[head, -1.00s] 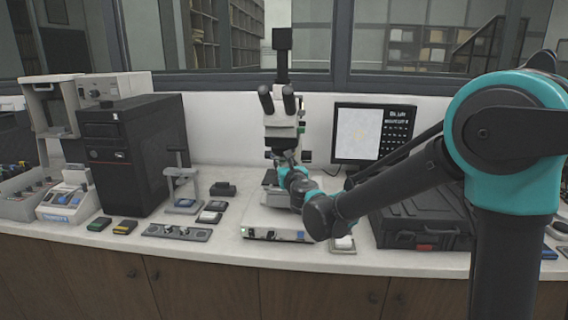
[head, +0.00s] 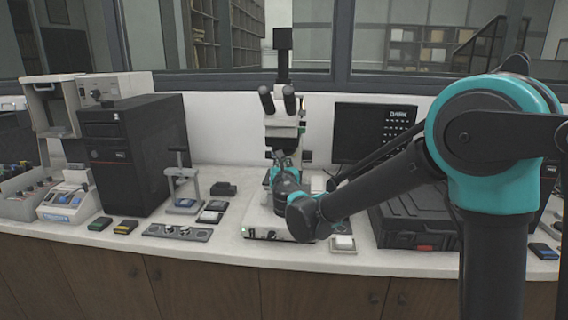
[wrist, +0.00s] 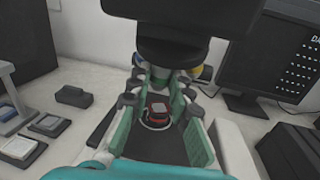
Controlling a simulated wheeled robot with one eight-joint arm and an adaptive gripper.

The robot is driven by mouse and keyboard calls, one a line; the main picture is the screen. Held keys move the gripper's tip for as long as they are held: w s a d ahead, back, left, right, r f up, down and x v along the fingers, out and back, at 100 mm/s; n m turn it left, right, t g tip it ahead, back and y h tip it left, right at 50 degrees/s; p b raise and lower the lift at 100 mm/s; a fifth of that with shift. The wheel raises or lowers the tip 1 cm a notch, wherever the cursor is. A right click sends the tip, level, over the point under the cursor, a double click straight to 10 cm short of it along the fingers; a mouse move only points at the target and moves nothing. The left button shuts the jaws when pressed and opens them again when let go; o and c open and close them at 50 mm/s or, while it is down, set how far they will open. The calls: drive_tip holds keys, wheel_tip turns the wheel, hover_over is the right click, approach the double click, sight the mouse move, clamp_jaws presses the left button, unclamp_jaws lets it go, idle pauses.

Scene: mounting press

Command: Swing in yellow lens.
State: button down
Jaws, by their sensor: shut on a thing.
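The microscope (head: 282,122) stands at the back middle of the bench. In the wrist view its dark head (wrist: 158,42) fills the top. Below it hang several lenses. A yellow-banded lens (wrist: 204,73) shows at the right of the cluster, just outside my right finger. A grey lens (wrist: 160,74) sits between my fingertips. My gripper (wrist: 161,82) reaches in under the head with a green finger on each side, shut on this lens; the exact contact is hard to see. In the head view my gripper (head: 284,166) is largely hidden by my own wrist.
A small red-edged block (wrist: 158,110) lies on the dark stage below my fingers. The monitor (head: 362,133) at right is dark and reads DARK. A black case (head: 415,215) stands to the right, a black computer tower (head: 132,150) to the left.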

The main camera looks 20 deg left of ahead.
drive_tip(key=m+h, duration=0.2)
drive_tip(key=a+m+t+h, duration=0.1)
drive_tip(key=h, duration=0.1)
drive_tip(key=a+m+h, duration=0.1)
drive_tip(key=m+h, duration=0.1)
drive_tip(key=shift+s+a+m+h, duration=0.1)
drive_tip(key=shift+a+m+h, duration=0.1)
drive_tip(key=shift+m+h, duration=0.1)
drive_tip(key=m+h, duration=0.2)
drive_tip(key=a+m+h, duration=0.1)
drive_tip(key=m+h, duration=0.1)
drive_tip(key=w+m+g+h, duration=0.1)
drive_tip(key=h, duration=0.1)
drive_tip(key=shift+a+r+m+h, duration=0.25)
drive_tip(key=shift+a+m+h, duration=0.05)
drive_tip(key=shift+a+m, duration=0.1)
drive_tip(key=m+g+h, duration=0.2)
drive_tip(key=m+h, duration=0.1)
drive_tip(key=w+a+m+g+h, duration=0.1)
drive_tip(key=m+g, duration=0.1)
drive_tip(key=shift+w+a+r+h, duration=0.1)
drive_tip(key=shift+r+h, duration=0.15)
drive_tip(key=shift+h, duration=0.05)
drive_tip(key=shift+w+a+r+m+g+h, duration=0.1)
drive_tip(key=shift+w+m+g+h, duration=0.15)
drive_tip(key=shift+m+g+h, duration=0.4)
drive_tip(key=shift+w+a+r+m+g+h, duration=0.1)
drive_tip(key=shift+w+m+g+h, duration=0.2)
drive_tip(key=shift+m+g, duration=0.5)
drive_tip(key=shift+g, duration=0.35)
